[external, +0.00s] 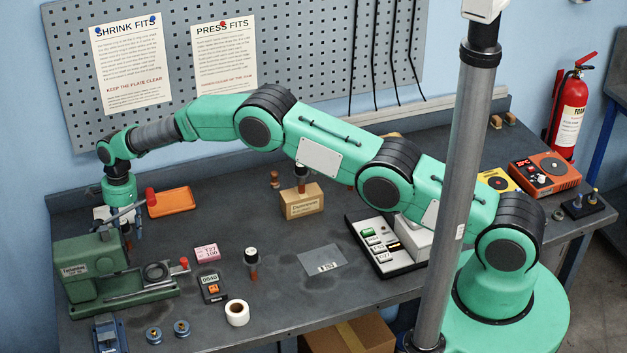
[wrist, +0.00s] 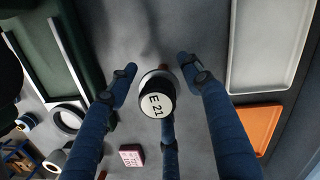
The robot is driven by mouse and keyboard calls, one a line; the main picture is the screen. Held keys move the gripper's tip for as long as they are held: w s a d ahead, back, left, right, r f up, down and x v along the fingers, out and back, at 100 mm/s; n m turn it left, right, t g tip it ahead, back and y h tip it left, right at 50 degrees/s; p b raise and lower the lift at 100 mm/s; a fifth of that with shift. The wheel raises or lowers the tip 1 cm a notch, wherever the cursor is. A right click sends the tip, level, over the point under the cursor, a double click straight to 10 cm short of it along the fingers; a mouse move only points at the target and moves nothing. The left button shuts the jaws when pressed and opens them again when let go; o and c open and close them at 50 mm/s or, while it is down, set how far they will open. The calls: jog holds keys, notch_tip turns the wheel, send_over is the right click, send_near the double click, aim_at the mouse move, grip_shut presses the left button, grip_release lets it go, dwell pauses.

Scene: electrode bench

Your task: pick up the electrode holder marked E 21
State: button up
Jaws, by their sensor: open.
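The electrode holder marked E 21 shows in the wrist view as a round white cap with a black body (wrist: 157,103). Its E 21 lettering faces the camera, and its lower end is hidden. My gripper (wrist: 156,66) is open, with its blue fingers spread around the holder; I cannot tell whether any finger touches it. In the external view my gripper (external: 131,226) points down beside the green press, largely behind its lever, and the holder there is mostly hidden.
The green press (external: 95,270) stands close in front of my gripper. A pale tray (wrist: 270,45) and an orange tray (external: 170,201) lie nearby. Another holder (external: 251,259), a pink block (external: 207,253), a meter (external: 212,288) and a white roll (external: 237,312) stand to the right.

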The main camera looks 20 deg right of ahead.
jog(key=shift+c, duration=0.3)
grip_shut()
jog(key=shift+r, duration=0.1)
jog(key=shift+r+b, duration=0.35)
jog(key=shift+r, duration=4.65)
